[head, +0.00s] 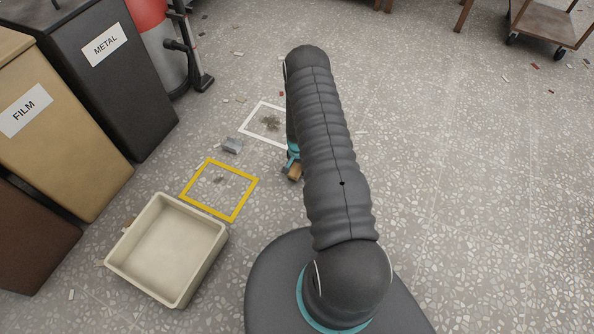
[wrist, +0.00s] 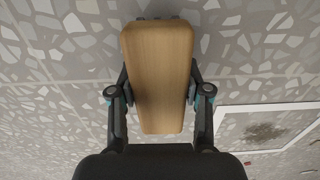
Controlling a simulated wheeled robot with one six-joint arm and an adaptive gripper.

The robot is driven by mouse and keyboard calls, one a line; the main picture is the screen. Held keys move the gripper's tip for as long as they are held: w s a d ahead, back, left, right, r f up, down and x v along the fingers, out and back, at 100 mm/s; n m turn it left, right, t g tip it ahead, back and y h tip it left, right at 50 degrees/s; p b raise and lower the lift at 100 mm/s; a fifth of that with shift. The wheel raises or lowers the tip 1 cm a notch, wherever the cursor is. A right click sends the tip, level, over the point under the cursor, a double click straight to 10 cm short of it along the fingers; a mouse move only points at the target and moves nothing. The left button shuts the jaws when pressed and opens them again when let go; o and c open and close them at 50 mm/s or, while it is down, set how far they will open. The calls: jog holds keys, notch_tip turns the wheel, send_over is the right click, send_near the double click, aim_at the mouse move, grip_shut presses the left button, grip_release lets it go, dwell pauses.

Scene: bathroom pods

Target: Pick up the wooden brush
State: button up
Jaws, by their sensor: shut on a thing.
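The wooden brush (wrist: 158,75) fills the middle of the wrist view as a light brown block with rounded edges. My gripper (wrist: 159,92) has a finger on each side of it and is shut on it. In the head view, a small part of the brush (head: 294,172) shows beside my arm, and the rest is hidden behind the arm. No bristles can be made out. Whether the brush touches the floor is hard to tell.
A cream tray (head: 213,262) stands on the floor at lower left. A yellow square outline (head: 208,210) and a white one (head: 243,128) mark the floor, with a grey piece (head: 232,146) between them. FILM (head: 75,130) and METAL (head: 125,100) bins stand at left. Right floor is mostly clear.

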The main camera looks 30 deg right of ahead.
jog(key=r, duration=0.2)
jog(key=d+r, duration=0.1)
jog(key=shift+s+d, duration=0.1)
jog(key=shift+s, duration=0.2)
jog(key=s+d+r, duration=0.5)
jog(key=d+r, duration=0.1)
jog(key=d, duration=0.3)
jog(key=shift+r, duration=0.1)
